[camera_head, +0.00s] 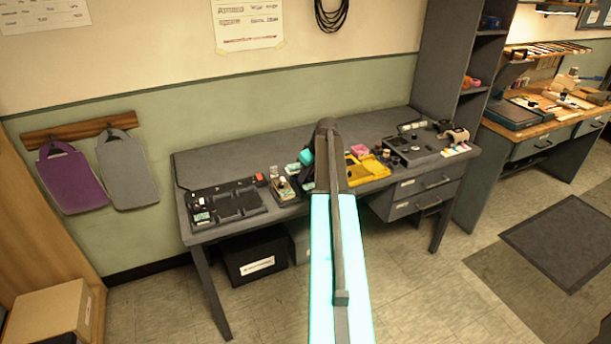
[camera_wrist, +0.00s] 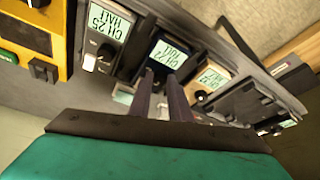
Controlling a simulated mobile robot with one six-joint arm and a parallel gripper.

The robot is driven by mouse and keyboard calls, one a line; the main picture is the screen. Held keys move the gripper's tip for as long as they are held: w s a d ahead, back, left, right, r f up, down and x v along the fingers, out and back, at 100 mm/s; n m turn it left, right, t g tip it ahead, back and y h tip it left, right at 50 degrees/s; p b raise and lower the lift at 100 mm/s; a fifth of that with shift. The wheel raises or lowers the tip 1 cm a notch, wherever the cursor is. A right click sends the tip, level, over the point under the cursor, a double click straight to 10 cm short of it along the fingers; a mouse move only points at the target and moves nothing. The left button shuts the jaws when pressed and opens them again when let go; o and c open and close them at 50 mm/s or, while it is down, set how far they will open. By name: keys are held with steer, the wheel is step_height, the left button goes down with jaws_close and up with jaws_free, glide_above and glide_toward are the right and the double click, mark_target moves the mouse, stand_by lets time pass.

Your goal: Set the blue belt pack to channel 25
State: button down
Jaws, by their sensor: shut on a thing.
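The blue belt pack (camera_wrist: 166,54) is in the upper middle of the wrist view, dark-bodied, with a lit display upside down to me. The display appears to read CH 22 FULL. My gripper (camera_wrist: 162,80) reaches up to this pack from below, its two dark fingers just under the display. The fingers are shut on the pack's knob, which they mostly hide. In the head view, my arm covers the gripper and the blue pack.
A grey pack (camera_wrist: 102,30) reading CH 25 HALF stands left of the blue one, and a tan pack (camera_wrist: 212,80) right of it. A yellow unit (camera_wrist: 40,50) is further left. The workbench (camera_head: 255,152) is clear along its back.

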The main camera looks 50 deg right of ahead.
steer(key=shift+a+m, duration=0.15)
steer(key=shift+m, duration=0.35)
steer(key=shift+a+m+h+b, duration=0.15)
steer(key=shift+m+h+b, duration=0.25)
steer(key=shift+m+h, duration=0.55)
steer(key=shift+w+a+m+g+h, duration=0.1)
steer(key=shift+m+g+h, duration=0.15)
steer(key=shift+m, duration=0.95)
steer(key=shift+w+a+m+g+h, duration=0.1)
steer(key=shift+m+g+h, duration=0.1)
steer(key=shift+m, duration=0.95)
steer(key=c, duration=1.6)
jaws_free()
steer(key=shift+r, duration=0.1)
steer(key=shift+b+v, duration=1.3)
steer(key=shift+v, duration=5.55)
